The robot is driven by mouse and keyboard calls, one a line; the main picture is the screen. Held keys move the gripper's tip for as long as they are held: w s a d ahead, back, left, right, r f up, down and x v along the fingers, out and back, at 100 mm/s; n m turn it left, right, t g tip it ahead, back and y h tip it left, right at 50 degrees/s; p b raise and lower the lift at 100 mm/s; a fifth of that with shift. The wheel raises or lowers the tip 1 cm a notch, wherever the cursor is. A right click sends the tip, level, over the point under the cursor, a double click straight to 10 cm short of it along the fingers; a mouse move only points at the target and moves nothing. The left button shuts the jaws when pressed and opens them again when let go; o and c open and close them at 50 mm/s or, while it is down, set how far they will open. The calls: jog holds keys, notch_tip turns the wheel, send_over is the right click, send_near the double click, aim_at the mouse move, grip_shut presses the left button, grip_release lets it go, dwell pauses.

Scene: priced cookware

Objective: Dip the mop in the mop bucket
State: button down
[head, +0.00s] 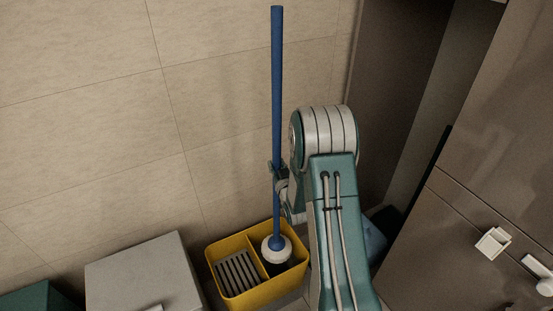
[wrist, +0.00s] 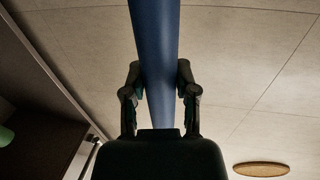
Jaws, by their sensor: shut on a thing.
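The mop has a long blue pole (head: 277,90) that stands nearly upright and a round white head (head: 276,252) at its lower end. The yellow mop bucket (head: 252,297) is on the floor, with a grey slatted grate in its left compartment. The mop head is at the right compartment, close to the divider; I cannot tell whether it is inside or just above the rim. My gripper (head: 278,174) is shut on the pole below its middle, partly hidden by my arm. In the wrist view my gripper's fingers (wrist: 158,78) flank the blue pole (wrist: 155,40).
A grey box (head: 140,268) stands left of the bucket, with a dark green object (head: 30,298) at the lower left corner. A tiled wall (head: 80,120) is behind. Brown cabinet fronts (head: 470,190) with white fittings are at the right. A blue object (head: 374,240) is partly hidden behind my arm.

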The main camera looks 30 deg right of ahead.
aim_at(278, 141)
jog(key=shift+f, duration=9.2)
jog(key=shift+r, duration=14.55)
